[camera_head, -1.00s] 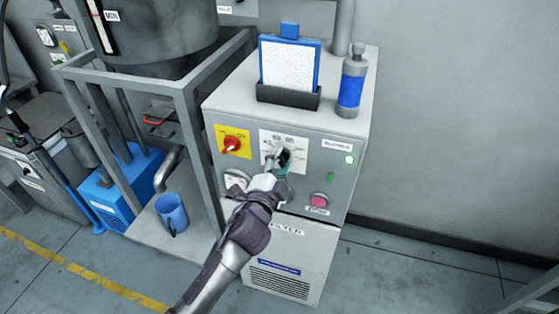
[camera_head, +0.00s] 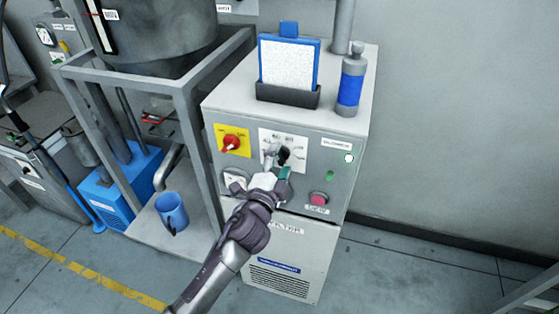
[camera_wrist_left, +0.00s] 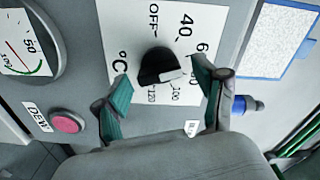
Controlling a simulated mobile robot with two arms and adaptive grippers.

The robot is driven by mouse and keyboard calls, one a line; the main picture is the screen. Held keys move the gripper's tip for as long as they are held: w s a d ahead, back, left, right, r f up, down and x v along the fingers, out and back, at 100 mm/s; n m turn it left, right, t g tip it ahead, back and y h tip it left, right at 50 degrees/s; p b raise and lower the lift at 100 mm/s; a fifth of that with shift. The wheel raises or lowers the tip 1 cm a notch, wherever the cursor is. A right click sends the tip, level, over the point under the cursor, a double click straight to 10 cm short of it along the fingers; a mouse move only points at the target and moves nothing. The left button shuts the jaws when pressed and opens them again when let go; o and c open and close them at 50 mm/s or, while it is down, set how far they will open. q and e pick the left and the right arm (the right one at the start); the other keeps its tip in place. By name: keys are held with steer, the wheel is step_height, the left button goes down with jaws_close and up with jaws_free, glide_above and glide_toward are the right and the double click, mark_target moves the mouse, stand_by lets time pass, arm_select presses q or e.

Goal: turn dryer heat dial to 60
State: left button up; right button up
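The heat dial is a black knob (camera_wrist_left: 158,66) with a pale pointer mark on a white scale plate (camera_wrist_left: 143,25) marked OFF, 40, 60, 100, 120 and °C. The pale mark lies on the knob's right side in the left wrist view, near the 100 side; its exact reading is unclear. My left gripper (camera_wrist_left: 160,82) is open, with its green-padded fingers on either side of the knob and gaps visible. In the head view my left gripper (camera_head: 278,160) is in front of the dial plate (camera_head: 290,141) and partly hides it. My right gripper is not in view.
The dryer cabinet (camera_head: 215,120) carries a red switch on a yellow plate (camera_head: 232,141), a pink button (camera_head: 319,198) and a gauge (camera_wrist_left: 22,45). A filter panel (camera_head: 289,70) and a blue bottle (camera_head: 351,88) stand on top. A blue mug (camera_head: 172,211) is at left.

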arm_select(q)
steer(key=shift+s, duration=0.15)
steer(key=v, duration=1.1)
steer(key=shift+s, duration=0.35)
steer(key=shift+a, duration=0.15)
steer(key=s+a+f+n+g+y+b, duration=0.1)
steer(key=a+f+n+g+b, duration=0.1)
steer(key=f, duration=1)
steer(key=a+f+n+g+y+b, duration=0.1)
steer(key=a+f+n+g, duration=0.15)
steer(key=f, duration=1.05)
steer(key=s+a+f+n+g+y+b, duration=0.1)
steer(key=s+a+f+g, duration=0.2)
steer(key=f, duration=0.5)
steer(key=s+a+f+n+g+y+b, duration=0.1)
steer(key=s+a+f, duration=0.1)
steer(key=s+f, duration=0.5)
steer(key=s+a+f+n+g+b, duration=0.1)
steer(key=s+a+f+n+g, duration=0.1)
steer(key=s+f, duration=0.6)
steer(key=s+a+f+n+g+y+b, duration=0.1)
steer(key=s+a+f+n+g, duration=0.2)
steer(key=s+f, duration=0.6)
steer(key=s+a+f+n+g+b, duration=0.2)
steer(key=s+a+f, duration=0.3)
steer(key=s, duration=0.8)
step_height(320, 180, down, 3)
steer(key=shift+s+a+f+n+g+y, duration=0.15)
steer(key=shift+s+a+n+g+y, duration=0.15)
steer(key=shift+n, duration=0.55)
